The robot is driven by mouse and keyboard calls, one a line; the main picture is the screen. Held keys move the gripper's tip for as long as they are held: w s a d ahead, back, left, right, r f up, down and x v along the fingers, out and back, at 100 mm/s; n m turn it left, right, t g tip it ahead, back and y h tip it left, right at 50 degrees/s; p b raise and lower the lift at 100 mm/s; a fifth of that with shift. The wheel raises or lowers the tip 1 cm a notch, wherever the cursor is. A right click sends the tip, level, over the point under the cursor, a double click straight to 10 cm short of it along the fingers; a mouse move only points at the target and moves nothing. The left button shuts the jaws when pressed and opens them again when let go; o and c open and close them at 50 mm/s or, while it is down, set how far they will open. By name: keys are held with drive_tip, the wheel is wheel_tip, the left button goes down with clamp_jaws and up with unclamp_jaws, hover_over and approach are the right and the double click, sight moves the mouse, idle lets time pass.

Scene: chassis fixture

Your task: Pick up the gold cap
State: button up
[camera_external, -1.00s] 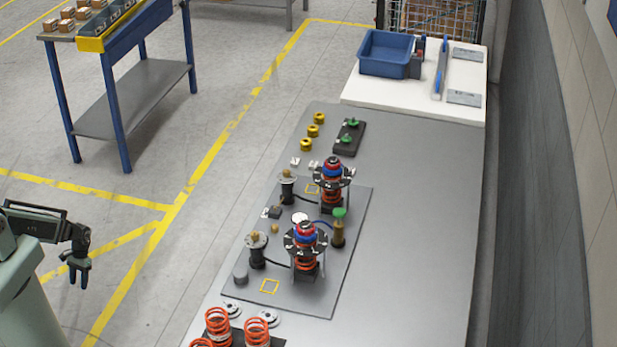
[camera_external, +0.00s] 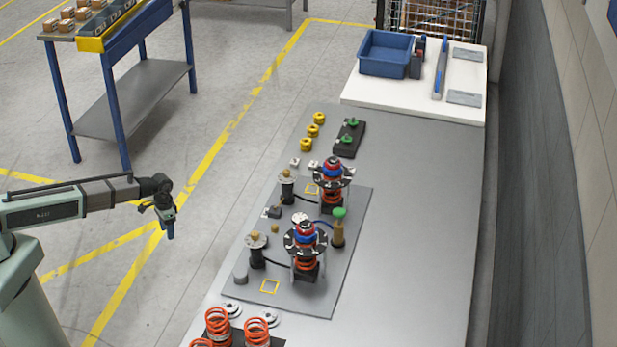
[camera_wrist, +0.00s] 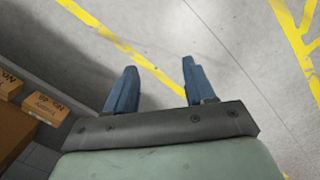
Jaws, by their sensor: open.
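Several gold-yellow caps stand in a row at the far left of the grey bench: a far one (camera_external: 319,118), a middle one (camera_external: 313,130) and a near one (camera_external: 305,144). A smaller gold round piece (camera_external: 275,228) sits on the fixture plate (camera_external: 325,290). I cannot tell which of these is the gold cap meant. My gripper (camera_external: 170,234) hangs over the floor, left of the bench and well apart from all of them. In the wrist view its two blue fingers (camera_wrist: 157,75) are spread and empty, with only floor between them.
Two red-and-blue spring assemblies (camera_external: 305,237) stand upright on the plate, with a green-topped brass part (camera_external: 338,228) beside them. Orange springs (camera_external: 218,325) stand at the near end. A black holder (camera_external: 346,150) has green knobs. A blue bin (camera_external: 385,55) is at the back. The bench's right side is clear.

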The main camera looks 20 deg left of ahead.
drive_tip(key=d+r+m+t+h, duration=0.1)
drive_tip(key=d+r, duration=0.5)
drive_tip(key=d, duration=0.2)
drive_tip(key=d+r+m, duration=0.1)
drive_tip(key=d+r, duration=0.4)
drive_tip(key=d, duration=0.3)
drive_tip(key=m+t+h, duration=0.1)
drive_tip(key=m+h, duration=0.3)
drive_tip(key=m, duration=0.1)
approach(274, 226)
drive_tip(key=d+f, duration=0.1)
drive_tip(key=w+d+f, duration=0.1)
drive_tip(key=shift+f, duration=0.35)
drive_tip(key=shift+s+a+x, duration=0.1)
drive_tip(key=shift+a+x, duration=0.05)
drive_tip(key=shift+x, duration=1.15)
drive_tip(key=shift+s+a+x, duration=0.1)
drive_tip(key=shift+x, duration=1.2)
drive_tip(key=shift+s+f, duration=0.1)
drive_tip(key=shift+f, duration=0.05)
drive_tip(key=shift+c, duration=0.5)
clamp_jaws()
